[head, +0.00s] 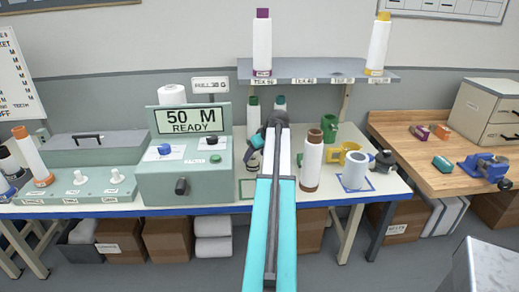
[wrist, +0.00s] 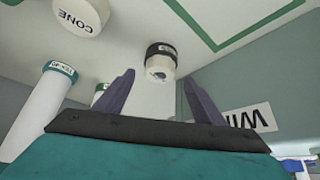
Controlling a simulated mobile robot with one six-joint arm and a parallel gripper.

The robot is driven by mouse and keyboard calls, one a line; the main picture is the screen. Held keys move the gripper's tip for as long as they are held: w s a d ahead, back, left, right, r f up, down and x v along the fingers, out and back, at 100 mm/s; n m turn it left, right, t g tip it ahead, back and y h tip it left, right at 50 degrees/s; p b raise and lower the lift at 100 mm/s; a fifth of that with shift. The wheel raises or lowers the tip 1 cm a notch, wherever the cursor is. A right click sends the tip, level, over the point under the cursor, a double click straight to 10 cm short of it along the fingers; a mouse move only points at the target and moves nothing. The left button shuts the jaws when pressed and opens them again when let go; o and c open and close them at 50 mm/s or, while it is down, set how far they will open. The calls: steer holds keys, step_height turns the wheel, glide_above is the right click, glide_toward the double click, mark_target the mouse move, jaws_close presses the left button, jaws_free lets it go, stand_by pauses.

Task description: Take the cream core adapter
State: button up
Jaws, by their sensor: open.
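A short cream piece with a black band and a dark hole (wrist: 162,62), which looks like the core adapter, stands on the pale tabletop in the wrist view. It lies ahead of my gripper (wrist: 157,85), in line with the gap between the two purple-grey fingers and nearer the right one. The fingers are apart, with nothing held between them. A second short cream piece, marked CONE (wrist: 82,15), stands at the upper left of the wrist view. In the head view my arm reaches over the bench, and the fingertips are hidden behind it.
A white spool with a green band (wrist: 45,105) stands at the left of the wrist view. The winder's green wall (wrist: 240,90) rises at the right. In the head view, a brown-topped white cone (head: 312,165) and a yellow mug-like piece (head: 346,151) are right of my arm.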

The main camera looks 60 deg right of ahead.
steer(key=shift+x, duration=1.3)
steer(key=shift+c, duration=0.2)
steer(key=c, duration=1.2)
